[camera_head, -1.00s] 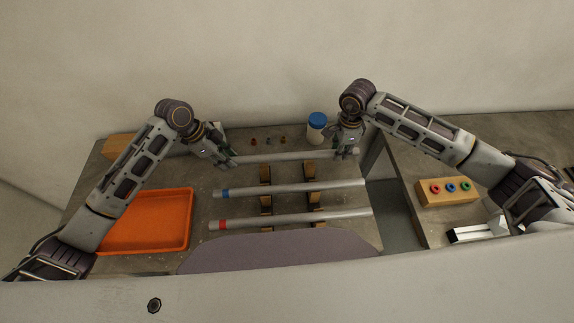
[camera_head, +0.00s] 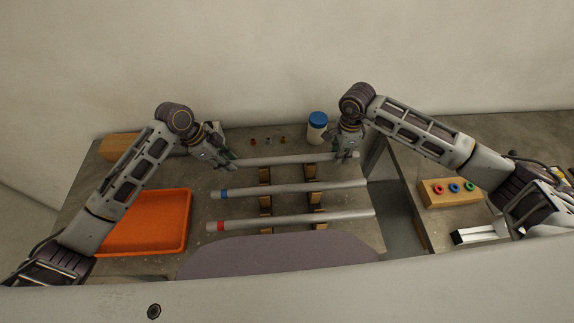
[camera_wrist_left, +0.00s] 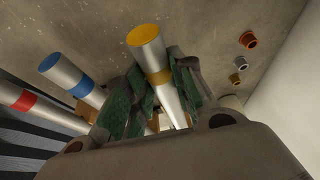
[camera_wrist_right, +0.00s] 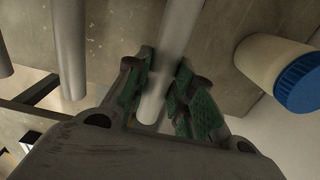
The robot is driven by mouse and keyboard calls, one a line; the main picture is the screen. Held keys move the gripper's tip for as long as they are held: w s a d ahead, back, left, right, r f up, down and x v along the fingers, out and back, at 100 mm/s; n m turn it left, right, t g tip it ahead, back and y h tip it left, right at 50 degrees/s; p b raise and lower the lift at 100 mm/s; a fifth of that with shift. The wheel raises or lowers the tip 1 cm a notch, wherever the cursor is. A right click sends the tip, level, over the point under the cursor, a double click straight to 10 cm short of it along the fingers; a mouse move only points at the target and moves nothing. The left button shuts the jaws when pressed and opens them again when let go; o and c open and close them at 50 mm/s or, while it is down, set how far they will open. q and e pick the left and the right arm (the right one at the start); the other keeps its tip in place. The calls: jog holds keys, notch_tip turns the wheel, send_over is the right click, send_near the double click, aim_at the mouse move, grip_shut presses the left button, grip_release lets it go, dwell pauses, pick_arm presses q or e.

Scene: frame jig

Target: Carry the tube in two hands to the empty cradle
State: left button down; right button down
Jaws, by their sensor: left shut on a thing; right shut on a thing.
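A grey tube (camera_head: 290,159) lies level across the back of the bench in the head view. The left wrist view shows its yellow band (camera_wrist_left: 158,77) and orange-yellow end face. My left gripper (camera_head: 228,160) is shut on it near this banded end. My right gripper (camera_head: 346,153) is shut on it near the other end, also seen in the right wrist view (camera_wrist_right: 157,95). Wooden cradle blocks (camera_head: 265,175) (camera_head: 311,171) show just in front of the tube; I cannot tell whether it touches any cradle. The blue-banded tube (camera_head: 290,189) and red-banded tube (camera_head: 290,221) rest in front.
An orange tray (camera_head: 187,240) sits at the left. A blue-capped white bottle (camera_head: 316,133) stands behind the tube, close to my right gripper. Several small rings (camera_head: 268,140) lie at the back. A wooden block with coloured rings (camera_head: 432,197) is at the right, across a gap.

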pick_arm(q)
jog(key=shift+f+b, duration=0.5)
jog(key=shift+f, duration=0.1)
pick_arm(e)
jog(key=shift+f, duration=0.55)
pick_arm(q)
jog(key=c, duration=1.2)
grip_release()
pick_arm(e)
jog(key=c, duration=1.2)
grip_release()
pick_arm(q)
jog(key=shift+r, duration=0.2)
jog(key=v, duration=1.1)
jog(key=shift+a+r, duration=0.3)
pick_arm(e)
jog(key=shift+r, duration=0.15)
notch_tip(320, 180, up, 12)
pick_arm(q)
jog(key=shift+f, duration=0.1)
pick_arm(e)
jog(key=shift+f, duration=0.2)
